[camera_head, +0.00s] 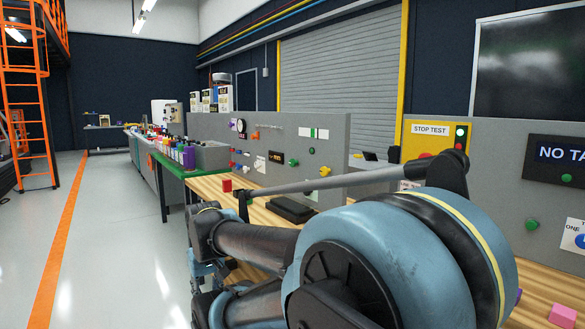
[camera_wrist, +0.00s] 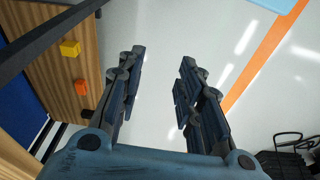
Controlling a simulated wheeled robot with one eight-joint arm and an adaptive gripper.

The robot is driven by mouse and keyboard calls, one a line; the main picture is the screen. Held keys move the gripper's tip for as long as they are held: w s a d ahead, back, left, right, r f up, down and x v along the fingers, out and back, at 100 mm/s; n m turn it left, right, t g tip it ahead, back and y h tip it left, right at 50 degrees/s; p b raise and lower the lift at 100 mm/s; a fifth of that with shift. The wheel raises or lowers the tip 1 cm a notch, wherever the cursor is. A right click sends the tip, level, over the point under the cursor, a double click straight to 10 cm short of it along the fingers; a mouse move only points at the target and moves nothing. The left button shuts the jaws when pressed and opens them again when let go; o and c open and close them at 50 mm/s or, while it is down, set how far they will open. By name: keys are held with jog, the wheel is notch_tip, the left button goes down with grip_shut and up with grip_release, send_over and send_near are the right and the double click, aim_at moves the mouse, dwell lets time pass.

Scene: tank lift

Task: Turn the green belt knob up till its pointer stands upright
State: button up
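Green knobs show in the head view: one on the grey panel at the middle (camera_head: 293,162) and one on the grey panel at the right (camera_head: 532,224). I cannot tell which is the belt knob, and no pointer can be made out at this size. My gripper (camera_wrist: 161,75) is open and empty in the wrist view, its two fingers apart over the bare floor. It is away from both panels, and no knob shows in the wrist view. In the head view my arm fills the lower middle and hides part of the bench.
A wooden bench (camera_wrist: 25,85) runs along the left of the wrist view, with a yellow block (camera_wrist: 70,48) and an orange block (camera_wrist: 81,87) on it. A yellow STOP TEST board (camera_head: 432,140) stands behind my arm. The floor (camera_head: 120,215) at the left is clear.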

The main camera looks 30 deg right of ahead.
jog(key=o, duration=0.4)
jog(key=shift+s+r, duration=0.15)
jog(key=shift+s, duration=0.05)
jog(key=shift+o, duration=0.5)
jog(key=shift+s+d+r, duration=0.15)
jog(key=shift+d+r, duration=0.1)
jog(key=shift+r, duration=0.05)
jog(key=w+d+r+n+h, duration=0.5)
jog(key=w+d+r, duration=0.2)
jog(key=w+d, duration=0.3)
jog(key=w+d+r+n+h, duration=0.4)
jog(key=w+d+r, duration=0.4)
jog(key=w+d, duration=0.25)
jog(key=n+g+h, duration=0.1)
jog(key=n+h, duration=0.8)
jog(key=n, duration=0.1)
send_near(291, 164)
jog(key=d, duration=1)
jog(key=shift+w+d, duration=0.15)
jog(key=shift+w, duration=0.25)
